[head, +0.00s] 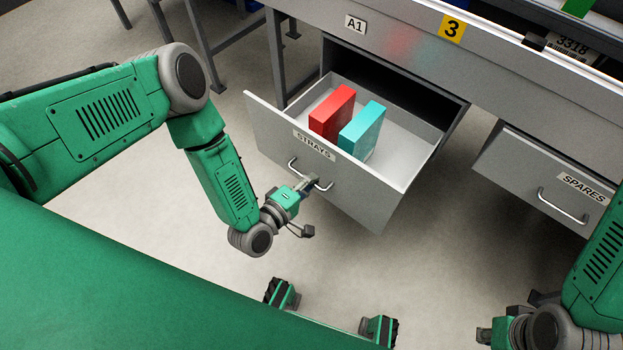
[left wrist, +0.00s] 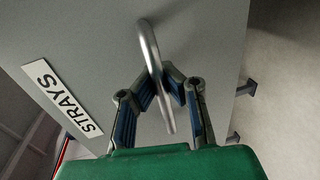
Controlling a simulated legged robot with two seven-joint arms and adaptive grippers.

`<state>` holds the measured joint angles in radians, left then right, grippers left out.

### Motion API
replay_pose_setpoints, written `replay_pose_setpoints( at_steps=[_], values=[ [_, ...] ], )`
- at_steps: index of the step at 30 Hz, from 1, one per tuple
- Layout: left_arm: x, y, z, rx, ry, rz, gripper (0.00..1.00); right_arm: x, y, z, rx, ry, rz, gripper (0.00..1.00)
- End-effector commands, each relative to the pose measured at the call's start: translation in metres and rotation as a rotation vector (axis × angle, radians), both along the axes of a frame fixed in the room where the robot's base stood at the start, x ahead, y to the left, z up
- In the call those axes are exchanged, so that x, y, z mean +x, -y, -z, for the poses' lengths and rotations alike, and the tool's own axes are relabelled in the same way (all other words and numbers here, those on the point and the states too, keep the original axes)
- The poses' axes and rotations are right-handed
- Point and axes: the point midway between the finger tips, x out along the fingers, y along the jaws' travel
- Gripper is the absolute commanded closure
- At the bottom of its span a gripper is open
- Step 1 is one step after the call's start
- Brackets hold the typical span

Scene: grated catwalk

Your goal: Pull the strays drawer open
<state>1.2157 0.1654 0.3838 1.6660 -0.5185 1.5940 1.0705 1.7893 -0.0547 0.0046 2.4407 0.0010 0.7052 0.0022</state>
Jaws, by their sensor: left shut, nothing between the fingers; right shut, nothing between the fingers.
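The grey strays drawer (head: 275,150) stands pulled well out of the bench, with its white interior showing. Its "STRAYS" label also shows in the left wrist view (left wrist: 62,97). A red box (head: 331,112) and a turquoise box (head: 362,130) stand upright inside it. My left gripper (head: 312,182) is at the drawer's metal handle (head: 293,165). In the left wrist view, its fingers (left wrist: 168,74) are closed together around the handle bar (left wrist: 149,45), but no firm grip shows. My right gripper (head: 486,335) is at the lower right, small and partly cut off, away from the drawers.
The spares drawer (head: 545,180) at the right is shut or nearly so. The bench edge (head: 400,28) with "A1" and "3" labels runs above both drawers. A bench leg (head: 276,60) stands left of the open drawer. Bare floor (head: 150,215) lies in front.

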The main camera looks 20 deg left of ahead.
Motion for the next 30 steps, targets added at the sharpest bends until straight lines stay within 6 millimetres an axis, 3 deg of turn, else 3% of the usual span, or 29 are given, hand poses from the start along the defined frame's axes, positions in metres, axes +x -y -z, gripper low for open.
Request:
replay_pose_setpoints(
  at_steps=[1, 2, 4, 17, 30],
  values=[
    [-0.005, 0.003, 0.004, -0.001, -0.014, 0.009, 1.00, 0.000, 0.000, 0.000, 0.000, 0.000, 0.000, 1.00],
    [-0.005, 0.003, 0.004, -0.001, -0.014, 0.009, 0.93, 0.000, 0.000, 0.000, 0.000, 0.000, 0.000, 1.00],
    [-0.004, 0.003, 0.003, -0.001, -0.012, 0.008, 0.69, 0.000, 0.000, 0.000, 0.000, 0.000, 0.000, 1.00],
    [-0.009, -0.002, 0.000, 0.000, -0.005, 0.004, 0.69, -0.002, 0.000, 0.000, 0.000, 0.002, 0.000, 1.00],
    [-0.088, -0.030, -0.017, 0.000, -0.011, 0.003, 0.69, -0.001, 0.000, -0.001, 0.000, 0.002, 0.000, 1.00]
  ],
)
